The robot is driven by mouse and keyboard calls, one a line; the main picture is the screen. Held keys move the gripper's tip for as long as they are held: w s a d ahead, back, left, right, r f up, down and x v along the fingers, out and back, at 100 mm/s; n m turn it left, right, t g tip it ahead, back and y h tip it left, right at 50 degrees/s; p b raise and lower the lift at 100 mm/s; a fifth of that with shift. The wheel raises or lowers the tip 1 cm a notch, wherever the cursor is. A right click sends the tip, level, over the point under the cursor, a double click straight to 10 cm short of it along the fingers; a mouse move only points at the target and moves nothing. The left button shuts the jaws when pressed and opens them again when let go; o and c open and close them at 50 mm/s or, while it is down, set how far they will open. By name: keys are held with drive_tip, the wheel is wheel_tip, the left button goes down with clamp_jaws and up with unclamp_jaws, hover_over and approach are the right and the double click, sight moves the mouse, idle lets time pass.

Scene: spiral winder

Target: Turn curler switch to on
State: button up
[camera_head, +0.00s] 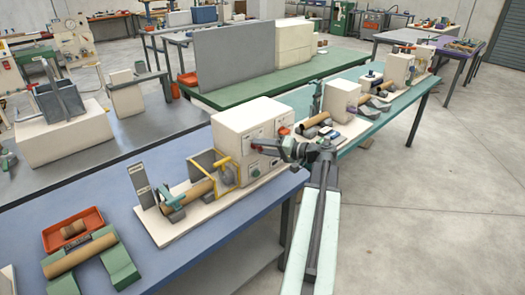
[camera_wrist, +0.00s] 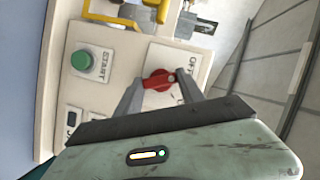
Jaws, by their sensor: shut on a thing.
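The curler is a cream box (camera_head: 240,130) on the blue table, with a control panel on its front right face. In the wrist view the red rotary switch (camera_wrist: 158,80) sits on a white plate with partly hidden lettering. My gripper (camera_wrist: 156,82) has its two grey fingers on either side of the red knob, shut on it. In the head view my gripper (camera_head: 285,148) reaches the panel from the right, and the knob is mostly hidden there. A green START button (camera_wrist: 82,60) lies left of the switch in the wrist view.
A yellow guard frame (camera_head: 228,170) and a cardboard tube (camera_head: 200,190) stand left of the box. A red tray (camera_head: 72,228) and green supports (camera_head: 118,262) are on the blue table (camera_head: 190,255). Open floor (camera_head: 440,200) lies to the right.

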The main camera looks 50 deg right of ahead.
drive_tip(key=m+b, duration=0.1)
drive_tip(key=m+t+y+b, duration=0.1)
drive_tip(key=m+b, duration=0.1)
drive_tip(key=shift+f, duration=0.4)
drive_tip(key=m+t+b, duration=0.1)
drive_tip(key=m+b, duration=0.2)
drive_tip(key=shift+f, duration=0.1)
drive_tip(key=m+t+b, duration=0.2)
drive_tip(key=m+b, duration=0.1)
drive_tip(key=m, duration=0.1)
drive_tip(key=shift+a+m, duration=0.15)
drive_tip(key=shift+m, duration=0.25)
drive_tip(key=shift+m+t+b, duration=0.4)
drive_tip(key=shift+m+b, duration=0.1)
drive_tip(key=shift+m, duration=0.5)
drive_tip(key=o, duration=1.4)
drive_tip(key=shift+c, duration=0.2)
drive_tip(key=shift+h, duration=0.4)
